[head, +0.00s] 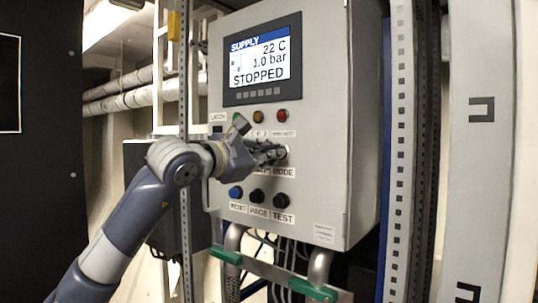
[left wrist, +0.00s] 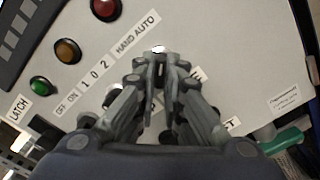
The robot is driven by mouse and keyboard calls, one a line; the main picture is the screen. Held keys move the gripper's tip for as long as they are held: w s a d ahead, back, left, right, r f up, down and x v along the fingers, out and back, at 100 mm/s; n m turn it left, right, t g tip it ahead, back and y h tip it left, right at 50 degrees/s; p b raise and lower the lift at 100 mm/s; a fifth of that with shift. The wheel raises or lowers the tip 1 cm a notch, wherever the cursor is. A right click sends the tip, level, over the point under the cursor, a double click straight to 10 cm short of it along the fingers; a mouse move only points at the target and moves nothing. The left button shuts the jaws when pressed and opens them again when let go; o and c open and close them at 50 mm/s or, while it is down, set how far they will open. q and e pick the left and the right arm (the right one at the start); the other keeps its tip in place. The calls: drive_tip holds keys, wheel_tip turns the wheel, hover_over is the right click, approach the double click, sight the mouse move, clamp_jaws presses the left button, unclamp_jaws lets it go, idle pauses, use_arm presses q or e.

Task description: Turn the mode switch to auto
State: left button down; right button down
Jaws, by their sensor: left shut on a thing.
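The grey control cabinet (head: 345,120) faces me. My left gripper (head: 276,153) reaches in from the left to the mode switch (head: 285,152), just above the MODE label (head: 283,172). In the left wrist view my left gripper (left wrist: 158,66) has its fingers closed together on the switch; only a bright bit of the switch's rim (left wrist: 158,48) shows past the tips. The HAND AUTO label (left wrist: 138,34) is just above it. The fingers hide the knob, so I cannot tell which way it points. My right gripper is not in view.
The display (head: 262,62) reads STOPPED. Orange (head: 258,117) and red (head: 282,115) lamps sit above the switch. Blue (head: 236,192) and black (head: 281,200) buttons are below. A green lamp (left wrist: 40,87) shows at left in the wrist view. Pipes with green handles (head: 313,290) are under the cabinet.

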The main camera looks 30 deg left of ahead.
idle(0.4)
use_arm(q)
drive_tip(key=c, duration=1.7)
unclamp_jaws()
drive_tip(key=s, duration=1.2)
drive_tip(key=shift+a, duration=0.45)
